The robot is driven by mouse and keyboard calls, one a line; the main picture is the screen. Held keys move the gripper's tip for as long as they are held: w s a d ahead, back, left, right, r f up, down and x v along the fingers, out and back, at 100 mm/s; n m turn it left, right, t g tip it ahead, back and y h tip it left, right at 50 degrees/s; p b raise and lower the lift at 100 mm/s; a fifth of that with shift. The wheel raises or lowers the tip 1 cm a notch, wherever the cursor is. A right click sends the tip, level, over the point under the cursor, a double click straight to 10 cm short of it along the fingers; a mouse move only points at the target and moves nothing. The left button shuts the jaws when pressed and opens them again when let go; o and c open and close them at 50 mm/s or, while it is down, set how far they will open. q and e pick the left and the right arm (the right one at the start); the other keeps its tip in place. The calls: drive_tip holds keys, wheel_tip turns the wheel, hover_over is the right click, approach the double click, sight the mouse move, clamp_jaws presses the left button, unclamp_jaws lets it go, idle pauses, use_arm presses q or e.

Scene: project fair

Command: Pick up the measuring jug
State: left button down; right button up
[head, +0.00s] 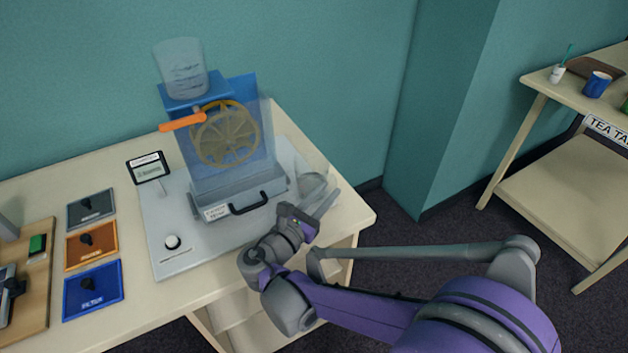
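A clear vessel with markings (182,68) stands upright on top of the blue water-wheel apparatus (181,103). A second clear, rounded vessel (312,184) is at the right end of the grey base board, just behind my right gripper. I cannot tell for certain which of the two is the measuring jug. My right gripper (324,207) is low over the board's right side, its fingers pointing up and right towards the second vessel. The fingers partly cover that vessel, so contact and finger opening are unclear. My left gripper is not in view.
The apparatus has a yellow wheel (225,136), an orange handle (182,122) and a drawer with a black handle (249,204). A small display (148,168) and coloured switch plates (92,245) are to the left. A tea table (545,82) stands at far right, across open floor.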

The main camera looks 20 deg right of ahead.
sight(334, 184)
drive_tip(key=x, duration=0.3)
drive_tip(key=shift+w+d, duration=0.1)
drive_tip(key=shift+d, duration=0.1)
clamp_jaws()
idle(1.3)
